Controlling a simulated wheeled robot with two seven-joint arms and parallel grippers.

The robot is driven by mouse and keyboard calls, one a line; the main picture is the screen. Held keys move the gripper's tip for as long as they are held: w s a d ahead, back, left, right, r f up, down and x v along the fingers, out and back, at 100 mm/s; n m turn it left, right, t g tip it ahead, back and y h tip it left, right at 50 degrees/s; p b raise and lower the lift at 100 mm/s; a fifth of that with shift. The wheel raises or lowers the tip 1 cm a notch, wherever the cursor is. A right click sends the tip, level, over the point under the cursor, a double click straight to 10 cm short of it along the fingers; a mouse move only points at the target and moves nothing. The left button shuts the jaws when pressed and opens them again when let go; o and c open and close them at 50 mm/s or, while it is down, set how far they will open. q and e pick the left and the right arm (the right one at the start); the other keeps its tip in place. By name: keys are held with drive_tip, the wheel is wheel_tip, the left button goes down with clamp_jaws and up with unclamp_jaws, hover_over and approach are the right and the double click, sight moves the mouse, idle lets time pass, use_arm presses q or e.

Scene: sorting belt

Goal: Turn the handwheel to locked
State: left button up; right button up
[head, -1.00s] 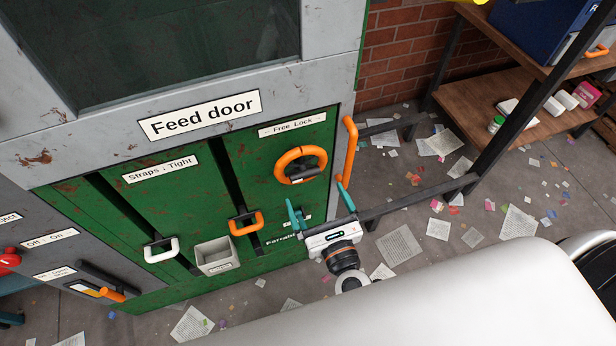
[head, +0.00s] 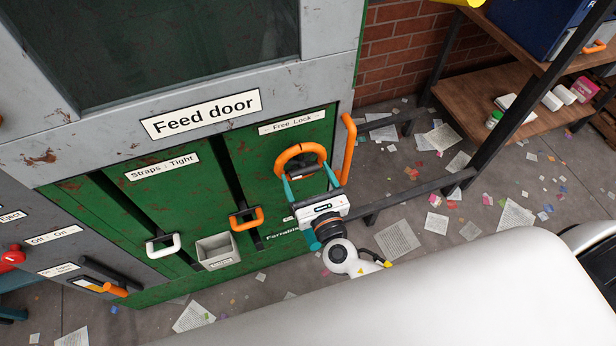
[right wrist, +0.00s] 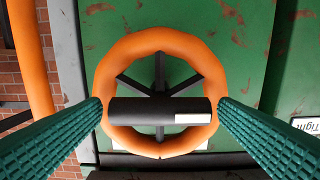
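The handwheel (head: 300,148) is an orange ring with dark spokes on the green feed door, below a "Free Lock" label (head: 292,123). In the right wrist view the handwheel (right wrist: 160,40) faces me, with a black bar (right wrist: 150,110) across it. A white patch sits at the bar's right end, on the side of the "Tight" label. My right gripper (head: 307,175) is open, its two teal fingers at opposite sides of the wheel. In the wrist view the fingers overlap the rim's left and right edges; I cannot tell whether they touch. My left gripper is not in view.
An orange upright handle (head: 348,148) stands close to the right of the wheel. Orange (head: 246,218) and white (head: 163,244) strap handles and a small grey box (head: 217,251) are to the left. A dark rail (head: 415,198) and shelf (head: 520,95) are on the right.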

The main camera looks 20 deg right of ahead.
drive_tip(key=shift+m+b, duration=5.2)
drive_tip(key=shift+m, duration=3.7)
drive_tip(key=o, duration=0.9)
drive_tip(key=shift+c, duration=0.2)
